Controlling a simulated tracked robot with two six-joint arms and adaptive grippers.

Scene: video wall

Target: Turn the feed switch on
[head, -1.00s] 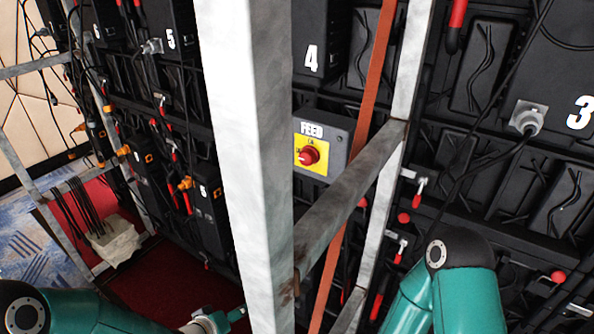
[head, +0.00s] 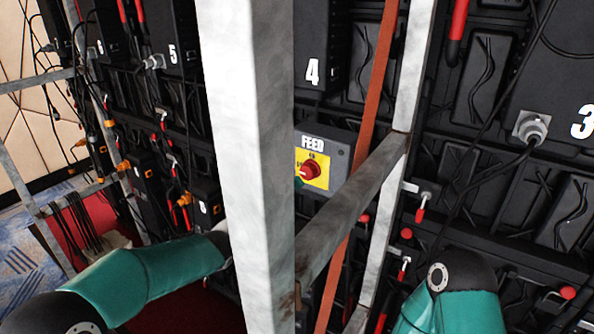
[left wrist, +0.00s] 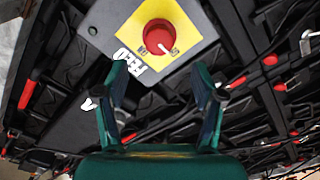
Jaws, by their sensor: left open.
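The feed switch is a red rotary knob (head: 312,171) on a yellow plate, on a grey box (head: 340,150) labelled FEED. In the left wrist view the red knob (left wrist: 159,37) is at the top, just beyond the fingertips. My left gripper (left wrist: 160,82) is open and empty, its two fingers spread on either side below the knob, not around it. In the head view the gripper is mostly hidden behind the pale post; a small teal tip shows at the knob's lower left. My right gripper is out of view; only part of that arm shows at lower right.
A thick pale metal post (head: 250,200) stands in front, left of the box. A grey crossbar (head: 355,210) runs just below and right of it, with an orange strap (head: 370,100) behind. Black panels with cables and red-handled levers fill the wall.

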